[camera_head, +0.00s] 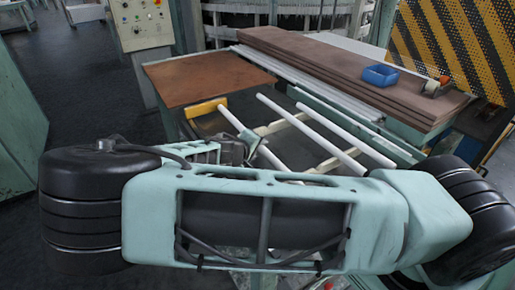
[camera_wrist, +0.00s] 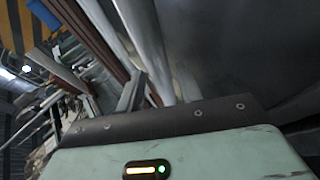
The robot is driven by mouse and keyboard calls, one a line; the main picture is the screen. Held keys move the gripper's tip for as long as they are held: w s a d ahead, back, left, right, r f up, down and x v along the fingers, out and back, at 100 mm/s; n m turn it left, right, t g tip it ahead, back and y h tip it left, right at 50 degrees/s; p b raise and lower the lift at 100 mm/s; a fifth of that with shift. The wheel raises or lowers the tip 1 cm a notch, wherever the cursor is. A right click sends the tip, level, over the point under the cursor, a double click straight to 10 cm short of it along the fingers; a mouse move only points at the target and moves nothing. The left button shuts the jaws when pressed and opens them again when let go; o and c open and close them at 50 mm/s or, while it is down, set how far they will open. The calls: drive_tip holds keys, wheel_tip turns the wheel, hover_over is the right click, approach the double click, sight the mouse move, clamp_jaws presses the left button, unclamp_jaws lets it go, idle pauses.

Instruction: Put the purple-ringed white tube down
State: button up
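Several white tubes lie or hang over the frame of the work table in the head view: a left one (camera_head: 262,149), a middle one (camera_head: 310,131) and a right one (camera_head: 346,135). No purple ring can be made out on any of them. My gripper (camera_head: 240,148) is at the left tube, mostly hidden behind my arm. In the wrist view a pale tube (camera_wrist: 148,42) runs down between the fingers of my gripper (camera_wrist: 160,92), which appear shut on it. Whether this tube touches the table is hidden.
A brown board (camera_head: 205,75) lies at the table's left, with a yellow block (camera_head: 207,106) in front. Stacked brown planks (camera_head: 345,75) carry a blue bin (camera_head: 380,75) and a tape dispenser (camera_head: 436,87). A control panel (camera_head: 140,22) stands behind. A striped barrier (camera_head: 455,45) is at right.

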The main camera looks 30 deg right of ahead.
drive_tip(key=shift+o, duration=0.4)
drive_tip(key=shift+r, duration=0.15)
drive_tip(key=shift+r+p, duration=0.35)
drive_tip(key=b+v, duration=0.3)
drive_tip(key=v, duration=0.9)
drive_tip(key=shift+r, duration=0.15)
